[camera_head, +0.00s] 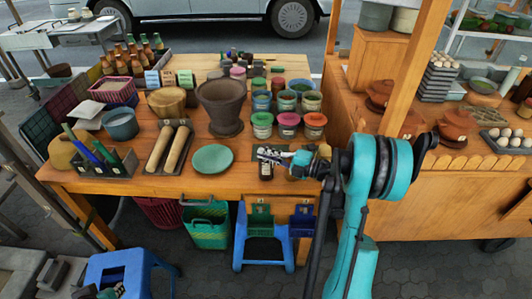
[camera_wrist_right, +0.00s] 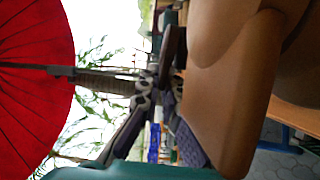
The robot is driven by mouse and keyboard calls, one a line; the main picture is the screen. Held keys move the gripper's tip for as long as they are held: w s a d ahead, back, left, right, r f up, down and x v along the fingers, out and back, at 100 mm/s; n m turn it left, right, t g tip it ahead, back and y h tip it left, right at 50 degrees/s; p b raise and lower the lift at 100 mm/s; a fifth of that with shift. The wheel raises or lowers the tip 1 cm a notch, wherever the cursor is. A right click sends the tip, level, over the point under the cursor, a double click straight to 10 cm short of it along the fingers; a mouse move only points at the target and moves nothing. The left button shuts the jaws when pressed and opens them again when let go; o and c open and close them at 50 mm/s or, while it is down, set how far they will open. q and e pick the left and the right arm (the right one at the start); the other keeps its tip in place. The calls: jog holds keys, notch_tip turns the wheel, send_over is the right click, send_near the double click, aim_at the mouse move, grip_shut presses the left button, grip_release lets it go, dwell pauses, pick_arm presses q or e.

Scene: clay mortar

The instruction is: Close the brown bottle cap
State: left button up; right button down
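A small dark brown bottle (camera_head: 265,172) with a pale label stands near the table's front edge in the head view, right of the green plate. My right gripper (camera_head: 270,154) is at the bottle's top, and its fingers hide the cap, so I cannot tell whether the cap is on or open. In the right wrist view the right gripper's fingers (camera_wrist_right: 148,92) show at the centre, but their gap is unclear. A large smooth brown form (camera_wrist_right: 222,95) fills the right of that view; I cannot tell what it is. My left gripper (camera_head: 103,294) is barely visible at the lower left edge.
The wooden table (camera_head: 185,184) is crowded: a green plate (camera_head: 212,159), a large clay mortar (camera_head: 222,105), two wooden pestles (camera_head: 168,148) in a tray, and several lidded jars (camera_head: 287,124) behind the bottle. Blue stools (camera_head: 130,270) stand below.

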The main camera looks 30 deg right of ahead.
jog(key=shift+f+n, duration=0.3)
jog(key=shift+n, duration=0.2)
jog(key=c, duration=1.7)
grip_release()
jog(key=shift+f, duration=0.1)
notch_tip(320, 180, up, 10)
jog(key=shift+r, duration=0.1)
